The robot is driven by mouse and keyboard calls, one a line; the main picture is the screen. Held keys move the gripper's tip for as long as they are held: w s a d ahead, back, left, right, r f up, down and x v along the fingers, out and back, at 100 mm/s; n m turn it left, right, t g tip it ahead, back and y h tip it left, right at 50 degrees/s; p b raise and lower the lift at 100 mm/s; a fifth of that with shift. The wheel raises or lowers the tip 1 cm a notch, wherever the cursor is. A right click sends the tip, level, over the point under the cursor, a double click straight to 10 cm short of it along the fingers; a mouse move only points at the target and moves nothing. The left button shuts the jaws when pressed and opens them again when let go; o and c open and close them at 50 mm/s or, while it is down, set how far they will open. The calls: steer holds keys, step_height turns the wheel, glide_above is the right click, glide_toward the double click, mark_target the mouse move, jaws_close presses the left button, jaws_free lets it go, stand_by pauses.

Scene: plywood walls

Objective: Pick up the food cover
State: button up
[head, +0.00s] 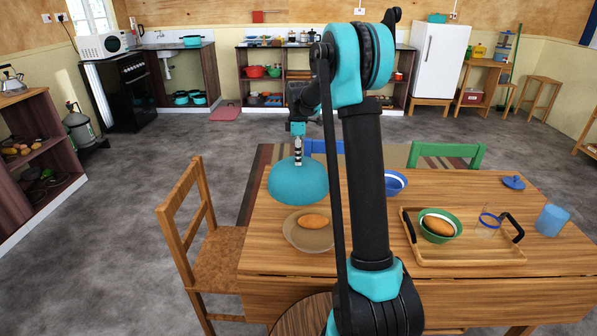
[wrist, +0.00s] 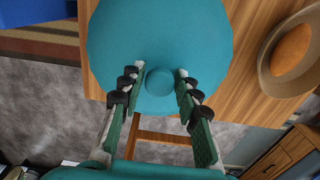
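The food cover is a teal dome (head: 298,186) with a round knob on top. It is at the far left of the wooden table, behind a plate; I cannot tell whether its rim touches the table. In the wrist view the dome (wrist: 160,30) fills the upper middle, with its knob centred low. My gripper (head: 297,160) is over the dome, pointing down. In the wrist view my gripper's two fingers (wrist: 159,75) stand on either side of the knob, with a narrow gap showing at each side. The gripper is open. The dome's underside is hidden.
A plate (head: 293,238) with a bread roll is just in front of the cover. A wooden tray (head: 470,259) with a green bowl is to the right. A blue bowl (head: 398,183) is partly behind my arm. A wooden chair (head: 218,250) stands at the table's left.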

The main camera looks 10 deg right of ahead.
jaws_close()
